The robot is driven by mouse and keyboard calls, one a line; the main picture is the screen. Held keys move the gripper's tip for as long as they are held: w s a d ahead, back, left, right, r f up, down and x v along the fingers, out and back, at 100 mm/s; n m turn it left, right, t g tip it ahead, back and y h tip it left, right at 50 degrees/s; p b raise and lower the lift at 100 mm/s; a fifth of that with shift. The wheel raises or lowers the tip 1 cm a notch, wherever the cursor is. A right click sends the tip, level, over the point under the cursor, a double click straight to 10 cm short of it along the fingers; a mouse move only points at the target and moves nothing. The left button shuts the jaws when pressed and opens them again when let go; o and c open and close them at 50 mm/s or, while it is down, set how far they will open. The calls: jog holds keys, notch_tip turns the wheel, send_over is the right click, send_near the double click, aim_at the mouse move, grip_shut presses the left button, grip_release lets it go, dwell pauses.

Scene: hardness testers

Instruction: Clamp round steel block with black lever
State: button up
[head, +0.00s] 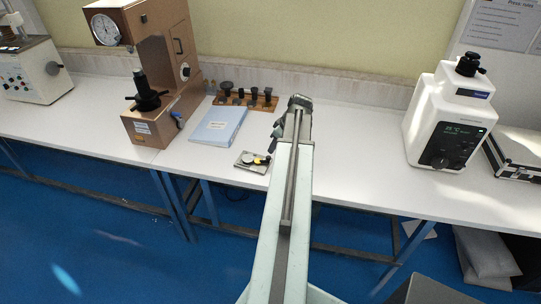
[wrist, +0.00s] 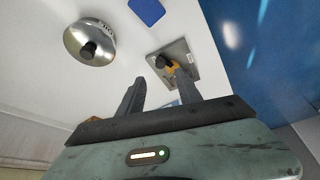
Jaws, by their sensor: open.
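A small square metal plate (head: 246,166) lies near the bench's front edge in the head view, with a pale round piece and an orange and dark part on it. In the wrist view this plate (wrist: 186,55) bears a dark knob or lever and an orange part, just beyond the fingers. A round, shiny steel piece (wrist: 79,37) with a black knob stands farther left there; I cannot match it in the head view. My gripper (wrist: 160,77) is open, its fingers apart and nothing visible between them. In the head view my gripper (head: 277,130) is partly hidden by my arm, above and right of the plate.
A blue-white folder (head: 218,125) lies left of the plate. Behind it stands a wooden rack (head: 247,101) with several dark parts. A brown hardness tester (head: 160,60) stands left, a white one (head: 447,120) right. The bench (head: 350,150) is clear between my arm and the white tester.

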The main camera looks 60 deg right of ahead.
aim_at(269, 157)
jog(key=b+x, duration=0.6)
jog(key=x, duration=0.1)
jog(key=shift+f+b, duration=0.2)
jog(key=shift+b, duration=0.15)
jog(key=shift+w+f+b, duration=0.2)
jog(key=shift+f+b, duration=0.1)
jog(key=shift+r, duration=0.1)
grip_shut()
